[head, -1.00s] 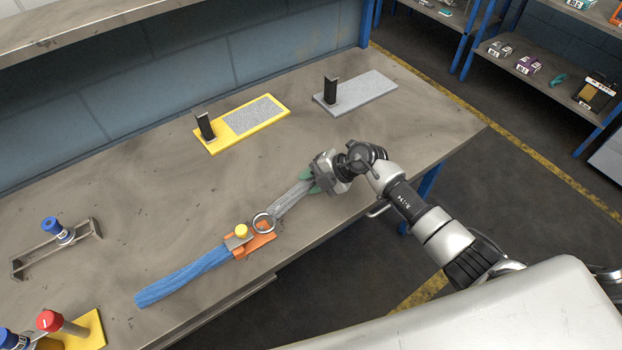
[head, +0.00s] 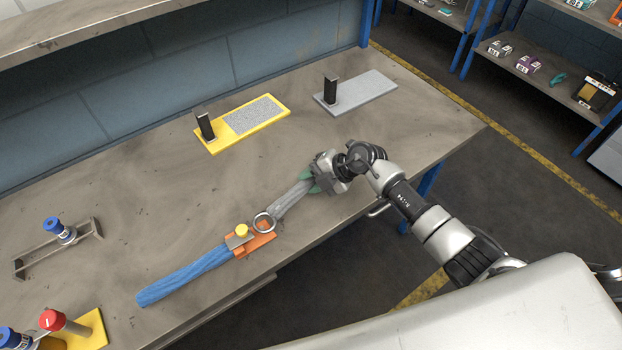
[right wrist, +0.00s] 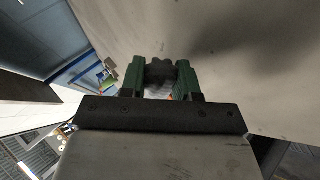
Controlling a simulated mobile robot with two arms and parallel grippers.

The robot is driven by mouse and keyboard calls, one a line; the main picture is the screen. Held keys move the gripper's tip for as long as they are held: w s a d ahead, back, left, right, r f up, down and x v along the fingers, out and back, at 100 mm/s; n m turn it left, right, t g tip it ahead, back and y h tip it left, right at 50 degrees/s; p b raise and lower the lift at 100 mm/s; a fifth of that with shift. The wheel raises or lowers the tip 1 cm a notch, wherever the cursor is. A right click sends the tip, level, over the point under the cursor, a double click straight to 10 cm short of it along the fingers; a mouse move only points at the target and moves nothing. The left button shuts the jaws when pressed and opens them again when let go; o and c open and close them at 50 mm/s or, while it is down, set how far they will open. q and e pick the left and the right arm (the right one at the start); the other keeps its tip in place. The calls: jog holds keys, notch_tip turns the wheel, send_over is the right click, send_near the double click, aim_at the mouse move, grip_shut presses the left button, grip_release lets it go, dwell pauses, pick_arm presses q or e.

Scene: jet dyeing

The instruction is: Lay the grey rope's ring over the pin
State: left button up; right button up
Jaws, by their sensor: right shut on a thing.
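The grey rope (head: 290,198) lies along the front of the bench, with a metal ring (head: 263,223) at its left end. The ring is beside the yellow-topped pin (head: 242,231) on an orange block (head: 255,242), apart from it to the right; whether it touches the block I cannot tell. My right gripper (head: 314,184) is shut on the rope's right end, close above the bench. In the right wrist view its green fingers (right wrist: 160,78) pinch the dark rope end (right wrist: 160,70). A blue rope (head: 185,275) runs left from the block. My left gripper is out of view.
A yellow plate (head: 222,143) and a grey plate (head: 375,88), each with a dark upright block, stand at the back. A metal bracket with a blue-capped piece (head: 58,231) is at left. A red-capped post (head: 52,320) stands at front left. The middle bench is clear.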

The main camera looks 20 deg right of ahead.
jog(key=shift+f, duration=0.55)
dwell(0.5)
jog(key=o, duration=1.1)
jog(key=shift+c, duration=0.2)
jog(key=shift+s+f, duration=0.1)
jog(key=shift+f, duration=0.05)
jog(key=shift+s+f, duration=0.15)
jog(key=v, duration=1.1)
jog(key=shift+w+r+b, duration=0.4)
jog(key=shift+a, duration=0.15)
